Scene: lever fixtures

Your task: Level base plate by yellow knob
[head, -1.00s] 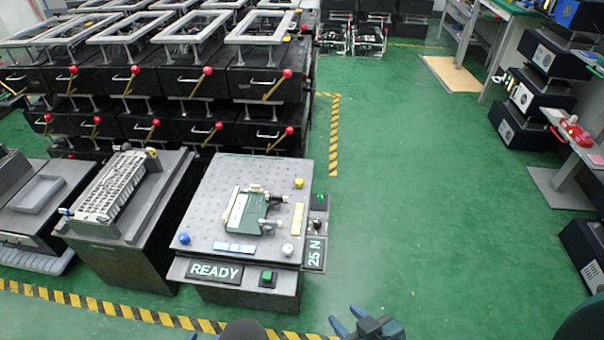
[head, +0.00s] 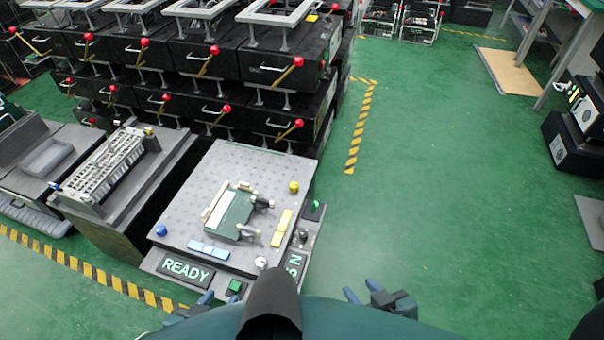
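The grey base plate (head: 185,200) with a grid of holes lies on top of a dark stand ahead of me, slightly to the left. A yellow knob (head: 294,187) is at its far right corner. A blue knob (head: 160,230) is at the left corner and a white knob (head: 261,262) at the near right corner. A green block with clamps (head: 236,212) sits on the plate. My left gripper (head: 195,302) is low near the READY panel, partly hidden; its opening is unclear. My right gripper (head: 362,294) is right of the stand, its blue fingers apart and empty. Neither touches a knob.
A READY sign (head: 187,270) and a green button (head: 235,287) are on the stand's front edge. Yellow strips (head: 282,228) and blue strips (head: 208,250) lie on the plate. Stacked black boxes (head: 290,95) with red-tipped levers stand behind.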

